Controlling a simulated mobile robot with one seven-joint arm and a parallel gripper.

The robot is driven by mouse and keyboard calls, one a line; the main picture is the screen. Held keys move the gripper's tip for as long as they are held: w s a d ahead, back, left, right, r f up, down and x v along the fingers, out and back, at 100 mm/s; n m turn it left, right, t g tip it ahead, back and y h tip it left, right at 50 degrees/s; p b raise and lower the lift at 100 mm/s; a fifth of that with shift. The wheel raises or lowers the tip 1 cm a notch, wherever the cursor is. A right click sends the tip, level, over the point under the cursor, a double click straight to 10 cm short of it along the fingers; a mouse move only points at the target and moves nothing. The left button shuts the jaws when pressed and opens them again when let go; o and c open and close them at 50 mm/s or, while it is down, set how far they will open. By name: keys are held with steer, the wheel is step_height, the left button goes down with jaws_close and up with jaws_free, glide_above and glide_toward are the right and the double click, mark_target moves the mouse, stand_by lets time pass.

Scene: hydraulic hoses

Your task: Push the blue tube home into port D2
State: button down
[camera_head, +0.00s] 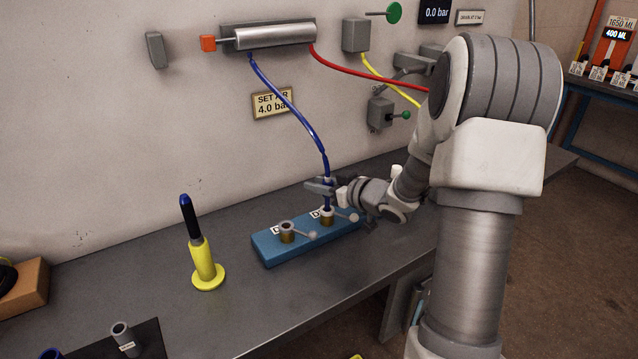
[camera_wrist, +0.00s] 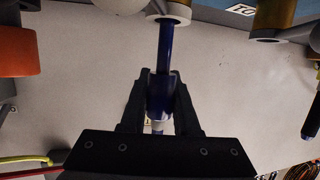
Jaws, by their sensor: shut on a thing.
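The blue tube (camera_head: 290,103) hangs from the grey cylinder on the wall and curves down to the blue manifold block (camera_head: 268,250). My gripper (camera_head: 326,186) is shut on the tube, just above the right-hand brass port (camera_head: 327,217). The wrist view shows my gripper (camera_wrist: 160,92) with a finger on each side of the tube (camera_wrist: 166,55). The tube's straight end runs to the mouth of a port fitting (camera_wrist: 169,19). How deep it sits inside is hidden. The labels beside the ports are only partly legible.
A second, empty-looking port (camera_head: 287,231) stands left on the block. Small levers (camera_head: 312,234) stick out beside the ports. A yellow stand (camera_head: 207,270) with a dark-topped tool is further left. Red (camera_head: 360,73) and yellow hoses hang on the wall behind.

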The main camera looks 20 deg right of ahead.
steer(key=shift+f+b, duration=0.85)
steer(key=shift+f, duration=0.45)
steer(key=c, duration=0.6)
jaws_free()
steer(key=p+v, duration=0.3)
steer(key=v, duration=1.4)
steer(key=shift+s+d+r, duration=0.2)
